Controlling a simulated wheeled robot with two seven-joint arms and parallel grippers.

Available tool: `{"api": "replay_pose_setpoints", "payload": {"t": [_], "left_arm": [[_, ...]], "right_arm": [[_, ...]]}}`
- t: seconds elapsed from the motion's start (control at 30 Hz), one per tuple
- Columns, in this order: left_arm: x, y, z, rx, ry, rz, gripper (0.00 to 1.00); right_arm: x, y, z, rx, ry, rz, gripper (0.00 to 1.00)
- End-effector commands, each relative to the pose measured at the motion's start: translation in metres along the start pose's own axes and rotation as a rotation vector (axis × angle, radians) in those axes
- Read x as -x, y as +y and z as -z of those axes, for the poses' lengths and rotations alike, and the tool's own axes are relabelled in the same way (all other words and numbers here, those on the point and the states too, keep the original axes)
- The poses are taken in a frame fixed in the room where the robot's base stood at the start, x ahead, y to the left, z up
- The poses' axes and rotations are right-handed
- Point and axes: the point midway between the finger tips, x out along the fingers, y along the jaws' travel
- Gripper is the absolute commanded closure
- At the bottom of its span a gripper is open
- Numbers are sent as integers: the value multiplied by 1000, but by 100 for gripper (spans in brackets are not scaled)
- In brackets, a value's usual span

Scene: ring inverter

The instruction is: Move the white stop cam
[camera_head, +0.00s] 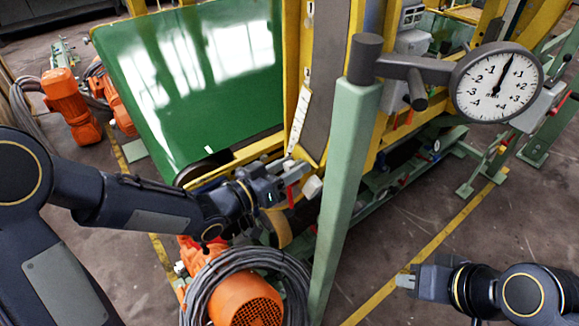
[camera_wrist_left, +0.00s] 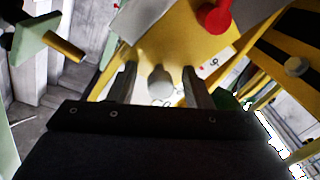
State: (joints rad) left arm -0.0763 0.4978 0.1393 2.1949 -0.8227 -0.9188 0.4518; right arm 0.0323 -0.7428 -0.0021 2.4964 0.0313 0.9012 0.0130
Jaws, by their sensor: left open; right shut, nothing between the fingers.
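The white stop cam looks like a small pale rounded piece. In the left wrist view the cam (camera_wrist_left: 160,82) appears between the two open fingers of my left gripper (camera_wrist_left: 159,88), with a gap on each side. I cannot tell how deep between the fingers it sits. In the head view a small white block (camera_head: 312,187), likely the same cam, lies just beyond the tips of my left gripper (camera_head: 291,178), at the yellow frame's lower edge. My right gripper (camera_head: 406,281) is shut and empty at the lower right, far from the cam.
A green post (camera_head: 344,190) with a dial gauge (camera_head: 497,83) stands just right of my left gripper. A red knob (camera_wrist_left: 215,16) is near the cam. The yellow frame (camera_wrist_left: 180,35) lies behind. An orange motor (camera_head: 240,300) and cables sit below my left arm.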

Motion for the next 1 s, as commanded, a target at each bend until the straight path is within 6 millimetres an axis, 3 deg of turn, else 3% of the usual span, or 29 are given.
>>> {"api": "replay_pose_setpoints", "payload": {"t": [0.1,0.43,0.73,1.0], "left_arm": [[0,0,0,0,0,0,56],[0,0,0,-1,0,1,100],[0,5,8,4,1,0,100],[0,38,58,57,6,-2,100]], "right_arm": [[0,0,0,0,0,0,100],[0,0,0,0,0,0,100],[6,-3,3,0,0,0,100],[40,-18,20,0,0,0,100]]}}
